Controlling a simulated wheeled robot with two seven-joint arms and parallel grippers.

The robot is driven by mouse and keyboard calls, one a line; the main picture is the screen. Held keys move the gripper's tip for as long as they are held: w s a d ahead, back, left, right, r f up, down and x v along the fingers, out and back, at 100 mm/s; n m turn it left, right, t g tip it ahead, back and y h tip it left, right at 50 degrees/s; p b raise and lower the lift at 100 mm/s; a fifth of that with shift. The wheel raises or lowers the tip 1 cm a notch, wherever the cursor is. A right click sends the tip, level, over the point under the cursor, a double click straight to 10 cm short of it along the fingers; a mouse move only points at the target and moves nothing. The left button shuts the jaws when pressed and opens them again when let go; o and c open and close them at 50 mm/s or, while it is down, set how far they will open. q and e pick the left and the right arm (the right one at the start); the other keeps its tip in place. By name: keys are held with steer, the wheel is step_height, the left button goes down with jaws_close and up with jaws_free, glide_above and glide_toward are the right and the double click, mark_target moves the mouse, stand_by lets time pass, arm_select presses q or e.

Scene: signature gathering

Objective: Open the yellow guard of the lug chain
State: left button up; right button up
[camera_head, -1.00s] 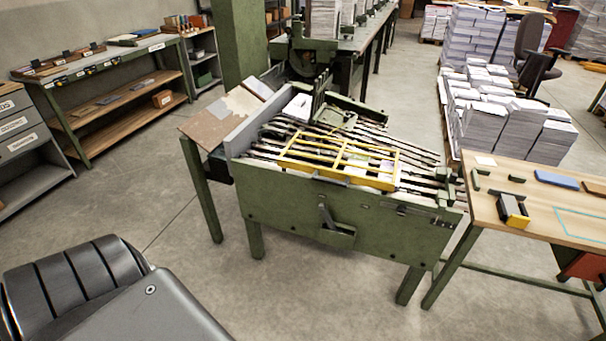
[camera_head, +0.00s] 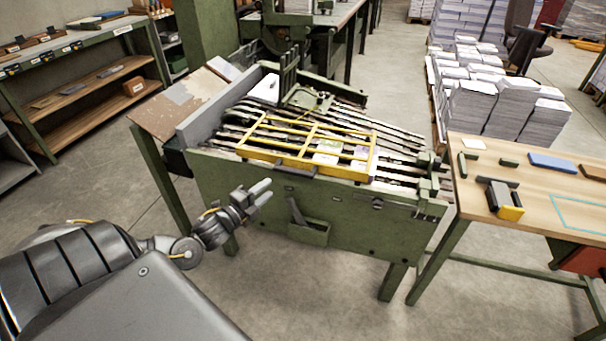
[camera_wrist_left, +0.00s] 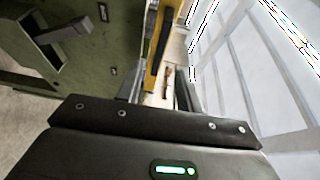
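The yellow guard (camera_head: 272,157) is a barred frame lying flat over the lug chain (camera_head: 395,160) on top of the green machine. A dark handle (camera_head: 308,168) sits on its front rail. In the left wrist view, part of the yellow guard (camera_wrist_left: 151,78) and its black handle (camera_wrist_left: 163,36) show ahead of the fingers. My left gripper (camera_head: 264,190) is in front of the machine's front panel, left of and lower than the handle in the picture. Its two fingers (camera_wrist_left: 160,90) are apart with nothing between them. My right gripper is out of view.
The green machine's front panel (camera_head: 350,210) carries a lever and small box (camera_head: 305,222). A wooden-topped table (camera_head: 540,190) stands close on the right, with a black and yellow tool (camera_head: 503,198) on it. Shelving (camera_head: 95,85) stands at the left. Floor is clear in front.

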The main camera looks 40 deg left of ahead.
mark_target(292, 174)
arm_select(q)
steer(key=shift+h, duration=0.3)
steer(key=w, duration=0.4)
steer(key=w+d, duration=0.1)
steer(key=w, duration=0.7)
steer(key=shift+d, duration=0.25)
steer(key=shift+c, duration=0.3)
jaws_close()
